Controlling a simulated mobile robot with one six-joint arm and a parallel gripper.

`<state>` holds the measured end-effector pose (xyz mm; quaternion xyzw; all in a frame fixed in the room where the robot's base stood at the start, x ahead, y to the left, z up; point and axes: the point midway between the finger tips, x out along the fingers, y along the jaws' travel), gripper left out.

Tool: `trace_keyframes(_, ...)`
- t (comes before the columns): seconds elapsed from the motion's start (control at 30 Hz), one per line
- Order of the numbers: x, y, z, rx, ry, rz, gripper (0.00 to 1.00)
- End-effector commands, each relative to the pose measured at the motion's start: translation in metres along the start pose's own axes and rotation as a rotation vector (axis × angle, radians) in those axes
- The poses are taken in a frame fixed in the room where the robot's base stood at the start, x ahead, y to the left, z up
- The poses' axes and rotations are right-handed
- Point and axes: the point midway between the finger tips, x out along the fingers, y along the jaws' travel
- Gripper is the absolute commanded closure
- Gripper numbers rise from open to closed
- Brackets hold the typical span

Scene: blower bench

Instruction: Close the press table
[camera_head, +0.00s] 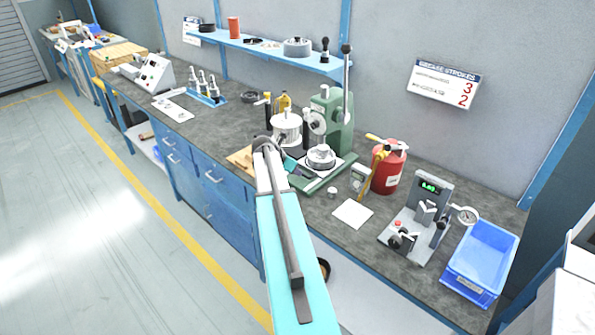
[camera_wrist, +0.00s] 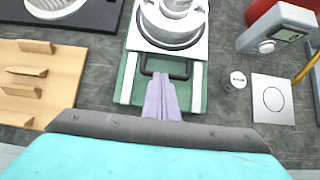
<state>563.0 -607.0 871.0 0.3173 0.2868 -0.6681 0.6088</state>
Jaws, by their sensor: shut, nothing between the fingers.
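The green arbor press (camera_head: 333,118) stands on the bench with its long lever upright. Its white press table (camera_head: 337,168) carries a round metal part (camera_head: 321,157) and sits in front of the press column, on the green base. In the wrist view the table's white plate (camera_wrist: 196,47) shows at the top, with a dark bar handle (camera_wrist: 180,74) on its near edge. My gripper (camera_wrist: 162,82) is shut and empty, with its fingertips at or just over the handle. I cannot tell whether they touch it. The green base (camera_wrist: 126,78) shows on both sides.
A wooden rack (camera_wrist: 62,82) lies left of the press. A blue bin (camera_head: 482,258) stands at the bench's right end.

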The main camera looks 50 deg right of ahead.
Motion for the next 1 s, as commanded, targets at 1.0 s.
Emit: trace_keyframes(1.0,-0.073,-0.001,-0.029,-0.002,-0.004,0.004,1.00)
